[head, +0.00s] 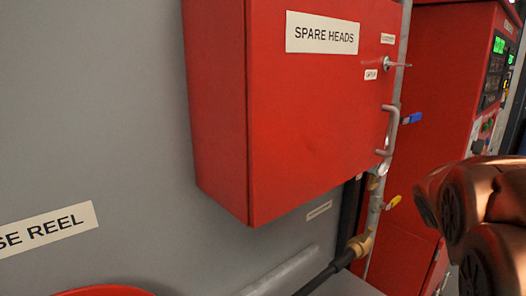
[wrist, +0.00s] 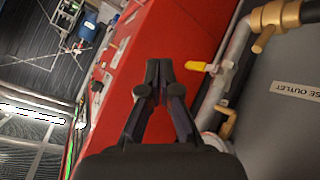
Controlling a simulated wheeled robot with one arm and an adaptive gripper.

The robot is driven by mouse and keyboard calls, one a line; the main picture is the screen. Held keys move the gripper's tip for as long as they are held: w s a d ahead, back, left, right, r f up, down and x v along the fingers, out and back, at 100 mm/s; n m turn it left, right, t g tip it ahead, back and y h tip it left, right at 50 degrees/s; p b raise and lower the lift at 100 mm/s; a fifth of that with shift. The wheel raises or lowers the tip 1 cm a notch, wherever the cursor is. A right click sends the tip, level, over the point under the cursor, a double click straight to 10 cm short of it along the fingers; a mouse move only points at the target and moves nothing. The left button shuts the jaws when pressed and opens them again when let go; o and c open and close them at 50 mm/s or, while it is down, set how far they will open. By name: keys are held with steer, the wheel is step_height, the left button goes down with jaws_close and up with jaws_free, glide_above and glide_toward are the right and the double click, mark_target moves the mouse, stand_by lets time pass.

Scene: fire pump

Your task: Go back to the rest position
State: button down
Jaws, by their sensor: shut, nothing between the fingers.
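My gripper (wrist: 158,72) shows in the wrist view, its two dark fingers meeting at the tips with nothing between them. It points toward a red cabinet face (wrist: 150,40). A copper-coloured part of my arm (head: 480,205) fills the lower right of the head view. The gripper itself is not visible in the head view.
A red SPARE HEADS box (head: 300,120) with a side handle (head: 390,130) hangs on the grey wall (head: 90,110). A red control cabinet (head: 440,90) stands behind at right. Pipework with a yellow-handled valve (wrist: 197,66) and a brass valve (wrist: 270,25) runs beside my gripper.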

steer(key=s+a+f+g+y, duration=0.2)
steer(key=s+a+f, duration=0.3)
steer(key=s+a, duration=0.4)
steer(key=s+a+f+n+g+y, duration=0.1)
steer(key=s+a+f+g, duration=0.3)
steer(key=s+a, duration=0.5)
steer(key=s+a+f+n+g+y, duration=0.1)
steer(key=s+a+f+g+y, duration=0.2)
steer(key=s+a, duration=0.6)
steer(key=s+f+y, duration=0.1)
steer(key=s+f, duration=0.1)
steer(key=s, duration=0.1)
steer(key=shift+s+f, duration=0.2)
steer(key=shift+f, duration=0.15)
